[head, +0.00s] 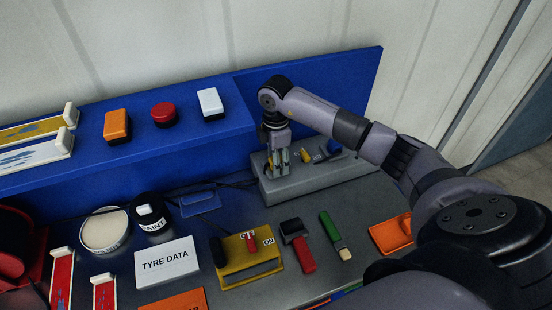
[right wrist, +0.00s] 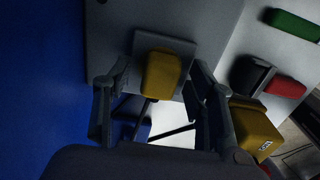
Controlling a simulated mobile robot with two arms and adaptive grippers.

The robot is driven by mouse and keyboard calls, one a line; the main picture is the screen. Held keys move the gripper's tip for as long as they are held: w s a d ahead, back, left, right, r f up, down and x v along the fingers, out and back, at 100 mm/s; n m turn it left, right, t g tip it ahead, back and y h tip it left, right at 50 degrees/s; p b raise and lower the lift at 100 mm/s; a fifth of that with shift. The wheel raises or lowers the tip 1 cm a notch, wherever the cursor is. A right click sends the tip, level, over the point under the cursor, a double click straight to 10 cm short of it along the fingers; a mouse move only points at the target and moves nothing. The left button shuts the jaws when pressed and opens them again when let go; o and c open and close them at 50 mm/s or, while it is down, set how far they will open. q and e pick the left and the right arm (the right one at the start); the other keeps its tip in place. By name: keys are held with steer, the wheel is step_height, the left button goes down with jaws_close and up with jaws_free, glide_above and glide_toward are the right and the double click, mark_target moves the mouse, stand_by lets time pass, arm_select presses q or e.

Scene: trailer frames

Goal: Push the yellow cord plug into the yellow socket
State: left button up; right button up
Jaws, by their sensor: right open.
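The yellow plug (right wrist: 161,76) is between the spread fingers of my right gripper (right wrist: 158,88) in the right wrist view, with a gap to each finger. It is against a square grey plate (right wrist: 186,49) on a grey block; I cannot tell how deep it sits. A dark cord trails behind it. In the head view my right gripper (head: 279,160) points down over the left end of the grey socket block (head: 320,179), open, with a bit of yellow between its fingers. Another yellow piece (head: 305,156) and a blue piece (head: 335,147) are on the block. My left gripper is not in view.
A blue raised shelf (head: 130,150) stands behind, with buttons on top. Black cords run left of the block. Some bare bench separates these from the block.

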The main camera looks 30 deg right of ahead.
step_height(320, 180, up, 12)
stand_by(0.6)
stand_by(0.5)
